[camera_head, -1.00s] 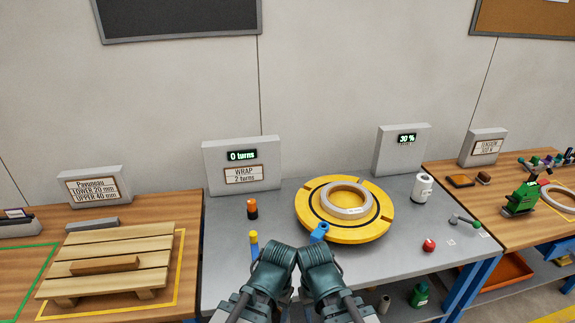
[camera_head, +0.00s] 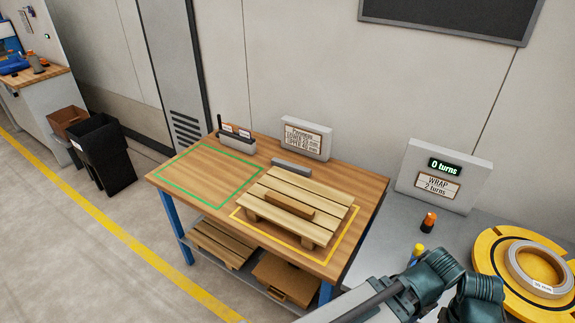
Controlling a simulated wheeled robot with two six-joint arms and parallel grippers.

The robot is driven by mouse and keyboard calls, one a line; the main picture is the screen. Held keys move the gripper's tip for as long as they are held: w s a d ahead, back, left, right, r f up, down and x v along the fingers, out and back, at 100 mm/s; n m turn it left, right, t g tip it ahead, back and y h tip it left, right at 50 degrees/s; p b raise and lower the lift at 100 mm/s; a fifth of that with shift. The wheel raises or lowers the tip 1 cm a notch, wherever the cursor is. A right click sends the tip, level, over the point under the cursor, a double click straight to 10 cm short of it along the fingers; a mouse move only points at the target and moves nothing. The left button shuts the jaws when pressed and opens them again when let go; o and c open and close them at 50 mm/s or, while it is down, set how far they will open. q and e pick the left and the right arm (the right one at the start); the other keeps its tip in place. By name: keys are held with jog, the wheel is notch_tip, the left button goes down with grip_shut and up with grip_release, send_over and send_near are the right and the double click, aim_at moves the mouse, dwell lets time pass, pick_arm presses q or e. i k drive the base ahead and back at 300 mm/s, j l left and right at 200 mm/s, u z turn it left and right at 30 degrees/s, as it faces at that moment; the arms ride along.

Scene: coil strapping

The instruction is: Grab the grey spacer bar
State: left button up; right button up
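The grey spacer bar (camera_head: 291,168) lies flat on the wooden table (camera_head: 205,153), behind the slatted pallet and in front of a small sign. It looks free, with nothing on it. Teal and grey links of my arms show at the lower right, well to the right of the bar. The fingers of both grippers are not visible.
A slatted pallet (camera_head: 329,195) with a brown wooden bar (camera_head: 289,205) on it stands inside a yellow outline. A green outlined area (camera_head: 190,178) to its left is empty. A grey holder (camera_head: 237,141) stands behind. A yellow turntable (camera_head: 489,268) is at right.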

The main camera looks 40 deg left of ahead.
aim_at(304, 171)
jog(key=u, duration=1.45)
jog(key=z, duration=0.6)
jog(key=j+z, duration=0.25)
jog(key=z, duration=0.15)
jog(key=j+z, duration=0.3)
jog(key=z, duration=0.15)
jog(key=k+j+z, duration=0.1)
jog(key=z, duration=0.3)
jog(key=k+j+z, duration=0.15)
jog(key=j+z, duration=0.3)
jog(key=k+j+z, duration=0.25)
jog(key=k+j, duration=0.45)
jog(key=k+j+z, duration=0.25)
jog(key=k+j, duration=0.35)
jog(key=k, duration=0.15)
